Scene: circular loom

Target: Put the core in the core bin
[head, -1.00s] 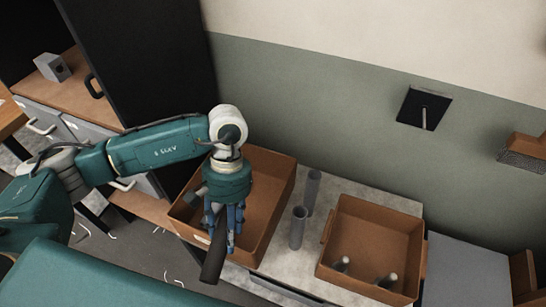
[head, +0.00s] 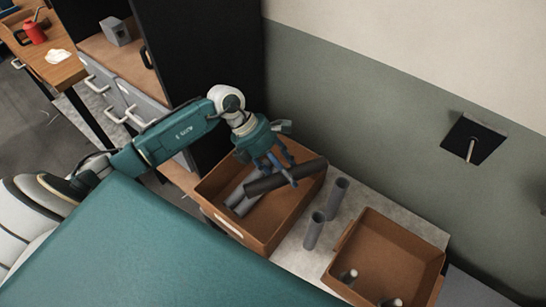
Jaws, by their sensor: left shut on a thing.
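My left gripper (head: 279,171) is shut on a dark core (head: 306,175), a long tube held slantwise. The core is over the left brown bin (head: 282,231); I cannot tell whether it touches the rim. Grey tubes (head: 236,197) lie inside this bin, partly hidden by the core and fingers. A pale label shows on the bin's front wall. My right gripper is not in view.
Two grey tubes (head: 315,230) stand upright on the pale table (head: 294,252) between the bins. A second brown bin (head: 411,250) on the right holds small pale-topped pieces. A dark cabinet (head: 195,55) rises behind my left arm.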

